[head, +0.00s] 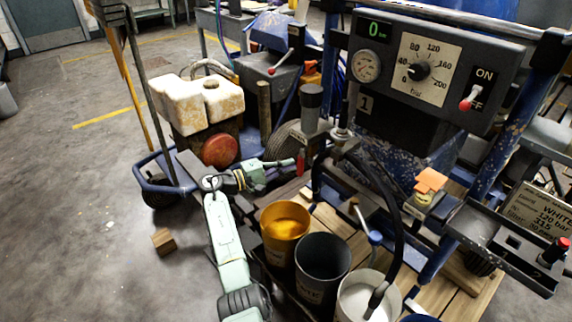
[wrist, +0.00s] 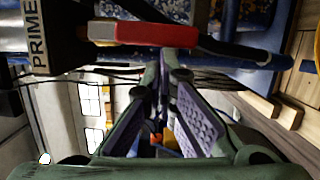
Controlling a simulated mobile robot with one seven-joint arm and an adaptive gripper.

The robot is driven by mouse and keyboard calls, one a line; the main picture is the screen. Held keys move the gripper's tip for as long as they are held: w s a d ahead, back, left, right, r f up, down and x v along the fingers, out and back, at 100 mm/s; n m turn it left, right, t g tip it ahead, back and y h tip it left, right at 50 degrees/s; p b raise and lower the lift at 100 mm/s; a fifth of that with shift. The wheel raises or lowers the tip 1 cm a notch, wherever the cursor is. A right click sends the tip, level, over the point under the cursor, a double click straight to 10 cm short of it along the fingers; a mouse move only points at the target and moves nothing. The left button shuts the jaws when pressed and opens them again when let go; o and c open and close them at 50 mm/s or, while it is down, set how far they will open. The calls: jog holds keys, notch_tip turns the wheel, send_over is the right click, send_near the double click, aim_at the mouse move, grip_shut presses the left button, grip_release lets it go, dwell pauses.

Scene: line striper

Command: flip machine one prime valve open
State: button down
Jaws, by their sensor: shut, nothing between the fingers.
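Machine one is the blue-framed striper whose dark panel (head: 440,65) has a "1" beside it. The prime valve's red handle (head: 301,161) hangs upright below the dark pump body in the head view. In the wrist view the red handle (wrist: 155,34) lies across the upper middle, beside a plate lettered PRIME (wrist: 38,35). My gripper (head: 291,162) is shut and empty, its tips just left of the handle in the head view. In the wrist view its tips (wrist: 167,58) are just below the handle. I cannot tell whether they touch it.
A yellow-filled bucket (head: 285,230), a dark bucket (head: 322,266) and a white-filled bucket (head: 366,300) stand below and right of my gripper. A black hose (head: 390,210) loops down into the white one. A wood block (head: 163,241) lies on the open floor at left.

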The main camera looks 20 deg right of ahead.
jog(key=s+a, duration=0.1)
jog(key=a, duration=1.1)
jog(key=shift+s+f, duration=0.1)
